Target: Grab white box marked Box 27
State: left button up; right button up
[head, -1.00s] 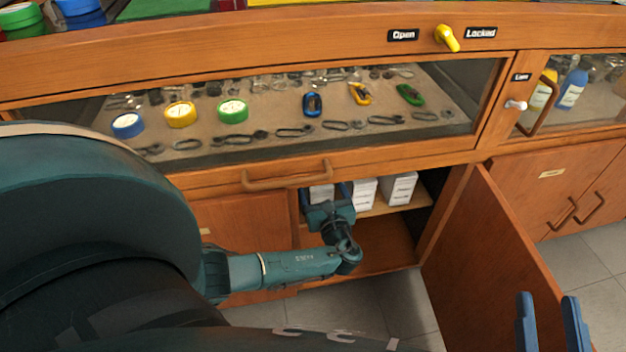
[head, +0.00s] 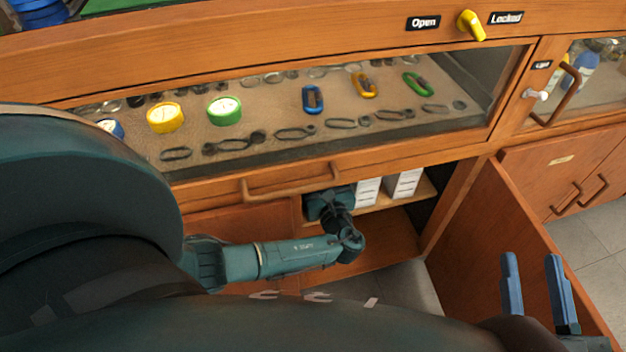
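Two white boxes show on the shelf of the open cabinet, a left one (head: 367,191) and a right one (head: 404,183). Their printed labels are too small to read, so I cannot tell which is Box 27. My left gripper (head: 330,203) reaches into the cabinet at shelf height, just left of the visible boxes. Its fingers are hidden behind its own wrist, and so is whatever lies in front of them. My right gripper (head: 530,258) is at the lower right, fingers apart and empty, in front of the open cabinet door.
The open door (head: 490,225) bounds the opening on the right. A drawer handle (head: 290,182) sticks out above left of the opening. A glass-fronted case with tools and coloured carabiners lies above. The cabinet's lower floor (head: 390,240) looks clear.

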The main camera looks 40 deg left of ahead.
pick_arm(q)
jog(key=shift+c, duration=0.5)
jog(key=c, duration=1.3)
jog(key=shift+r, duration=0.1)
jog(key=shift+c, duration=0.8)
jog(key=shift+a+r, duration=0.1)
jog(key=shift+r, duration=0.05)
